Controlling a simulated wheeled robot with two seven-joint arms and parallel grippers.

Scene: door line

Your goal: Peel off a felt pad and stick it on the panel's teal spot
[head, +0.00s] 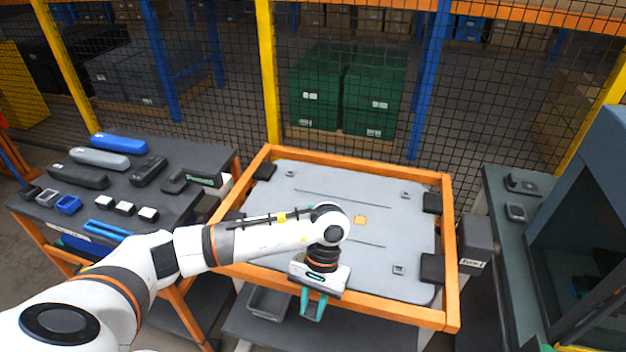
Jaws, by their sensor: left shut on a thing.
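The grey panel (285,180) lies in an orange frame (350,163) at the centre. I see no teal spot; part of the panel is hidden under my left arm. My left gripper (312,314) has teal fingers pointing down by the frame's front edge. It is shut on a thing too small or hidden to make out. I cannot pick out a felt pad or its backing sheet. My right gripper is not in view.
Black clamp blocks (433,268) sit at the frame's corners. A dark bench (140,200) at left holds several handles and small blocks. A grey bin (268,303) is below the frame. A cabinet (590,220) stands at right. Mesh fencing closes off the back.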

